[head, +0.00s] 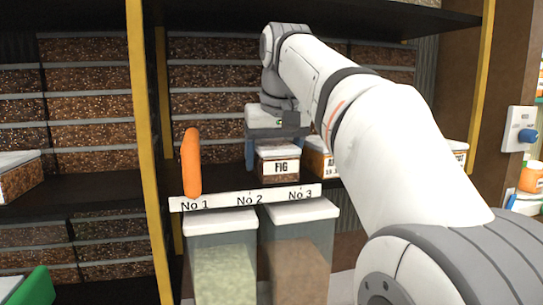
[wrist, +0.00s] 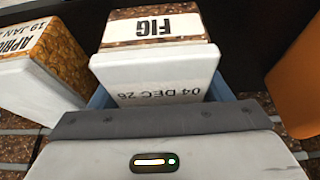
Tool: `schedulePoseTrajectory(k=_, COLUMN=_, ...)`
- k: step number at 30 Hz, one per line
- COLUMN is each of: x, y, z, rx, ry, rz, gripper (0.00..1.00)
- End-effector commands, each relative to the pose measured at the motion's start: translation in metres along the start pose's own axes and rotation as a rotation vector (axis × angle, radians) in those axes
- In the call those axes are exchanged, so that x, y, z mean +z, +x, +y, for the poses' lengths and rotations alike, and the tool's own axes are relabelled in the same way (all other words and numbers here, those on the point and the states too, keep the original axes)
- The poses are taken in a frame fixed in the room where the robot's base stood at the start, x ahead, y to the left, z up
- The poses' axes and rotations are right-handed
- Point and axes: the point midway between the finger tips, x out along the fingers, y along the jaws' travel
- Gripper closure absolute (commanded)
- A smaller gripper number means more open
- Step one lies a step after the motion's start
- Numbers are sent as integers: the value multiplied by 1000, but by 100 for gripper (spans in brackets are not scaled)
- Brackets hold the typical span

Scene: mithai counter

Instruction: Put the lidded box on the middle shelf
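The lidded box marked FIG (head: 278,166) has a white lid and brown sides. In the head view it is upright on the shelf with the numbered front strip, near No 2 and No 3. My gripper (head: 276,137) is over it, with a blue finger beside its left side. In the wrist view the FIG box (wrist: 155,75) has "04 DEC 26" on its lid, and blue finger parts show at both sides. I cannot tell whether the fingers press on it. The shelf strip (head: 225,201) reads No 1, No 2, No 3.
An orange upright object (head: 191,162) stands left of the box, near No 1. A second lidded box, marked APRI… (wrist: 42,65), stands close on the other side. Two lidded tubs (head: 221,221) stand below the strip. A yellow post (head: 145,130) bounds the bay at left.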

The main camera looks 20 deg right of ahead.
Motion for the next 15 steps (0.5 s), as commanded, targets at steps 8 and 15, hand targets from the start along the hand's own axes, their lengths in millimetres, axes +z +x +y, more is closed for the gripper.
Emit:
schedulePoseTrajectory(k=8, x=0, y=0, z=0, rx=0, ry=1, rz=0, gripper=15)
schedulePoseTrajectory(k=15, x=-2, y=-6, z=1, rx=1, ry=1, rz=2, gripper=15)
